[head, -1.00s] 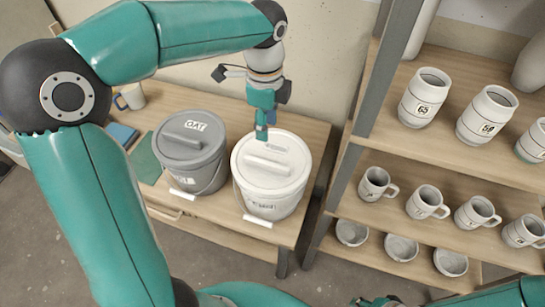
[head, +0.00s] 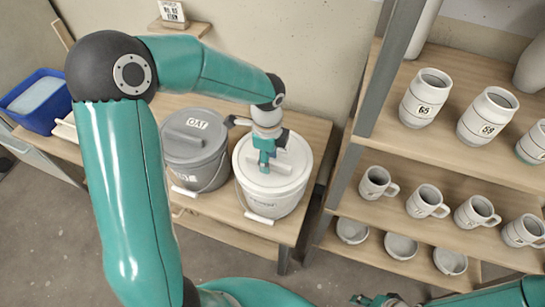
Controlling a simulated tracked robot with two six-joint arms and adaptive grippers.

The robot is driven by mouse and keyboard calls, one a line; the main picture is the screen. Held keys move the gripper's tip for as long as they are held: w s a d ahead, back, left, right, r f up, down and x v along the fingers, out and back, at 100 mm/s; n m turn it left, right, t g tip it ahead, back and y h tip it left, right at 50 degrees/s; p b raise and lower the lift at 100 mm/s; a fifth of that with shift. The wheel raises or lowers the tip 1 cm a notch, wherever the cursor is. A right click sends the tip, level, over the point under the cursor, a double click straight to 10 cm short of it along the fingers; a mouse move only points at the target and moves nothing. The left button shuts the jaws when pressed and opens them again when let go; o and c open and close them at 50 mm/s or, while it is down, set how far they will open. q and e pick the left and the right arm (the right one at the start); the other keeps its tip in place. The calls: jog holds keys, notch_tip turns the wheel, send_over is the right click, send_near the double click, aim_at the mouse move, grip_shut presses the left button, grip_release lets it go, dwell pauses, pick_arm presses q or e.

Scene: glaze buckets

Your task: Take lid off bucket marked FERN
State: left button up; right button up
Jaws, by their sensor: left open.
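A white bucket (head: 268,203) with a white lid (head: 299,165) stands on the wooden table. The lid is on and has a raised bar handle across its middle, partly hidden by my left gripper. The label on the bucket's front is too small to read, and any lid label is covered. A grey bucket (head: 197,177) with a lid marked OAT (head: 190,135) stands to its left. My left gripper (head: 264,168) is open, pointing down at the white lid's handle; I cannot tell whether it touches. My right gripper (head: 376,300) shows only partly at the bottom edge.
A wooden shelf (head: 455,165) on the right holds white jars (head: 425,98), mugs (head: 427,203) and bowls (head: 401,247). A blue tub (head: 38,100) is at far left. A small sign (head: 173,12) stands on a wall ledge. The buckets stand close together.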

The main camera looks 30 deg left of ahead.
pick_arm(q)
jog(key=shift+f, duration=0.4)
dwell(0.4)
jog(key=shift+c, duration=0.2)
grip_shut()
